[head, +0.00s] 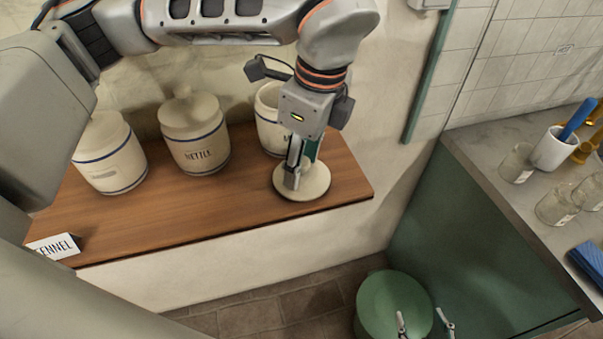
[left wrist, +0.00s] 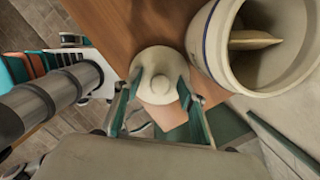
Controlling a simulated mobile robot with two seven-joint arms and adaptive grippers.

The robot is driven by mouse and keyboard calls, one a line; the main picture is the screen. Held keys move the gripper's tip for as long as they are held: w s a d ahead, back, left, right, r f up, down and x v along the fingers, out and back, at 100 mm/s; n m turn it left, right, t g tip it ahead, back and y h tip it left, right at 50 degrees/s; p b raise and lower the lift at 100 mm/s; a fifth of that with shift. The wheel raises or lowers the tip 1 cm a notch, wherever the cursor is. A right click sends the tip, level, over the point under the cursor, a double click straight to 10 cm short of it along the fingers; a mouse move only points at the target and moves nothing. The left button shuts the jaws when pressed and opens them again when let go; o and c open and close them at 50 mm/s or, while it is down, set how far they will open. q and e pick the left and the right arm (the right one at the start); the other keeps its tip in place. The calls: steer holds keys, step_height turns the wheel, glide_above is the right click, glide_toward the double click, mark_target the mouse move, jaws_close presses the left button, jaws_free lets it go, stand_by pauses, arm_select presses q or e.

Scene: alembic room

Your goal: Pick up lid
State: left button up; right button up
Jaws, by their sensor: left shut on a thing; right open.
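The cream lid (head: 302,184), round with a knob, is flat at the right end of the wooden shelf, in front of the rightmost jar. My left gripper (head: 297,176) points down over it and is shut on it. In the left wrist view the lid (left wrist: 160,68) shows between the two fingers (left wrist: 160,88), its knob in the middle. Any gap under the lid cannot be made out. My right gripper (head: 423,322) is at the bottom edge of the head view, open and empty, with only its fingertips showing.
The rightmost jar (head: 268,126) is open and holds a wooden scoop (left wrist: 252,40). A nettle jar (head: 197,143) and another jar (head: 112,158) stand left. A fennel card (head: 55,247) stands at the shelf's front. A green round-topped object (head: 385,300) is below; a grey counter (head: 480,147) stands right.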

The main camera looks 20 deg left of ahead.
arm_select(q)
steer(key=shift+s+f, duration=0.1)
steer(key=shift+f, duration=0.2)
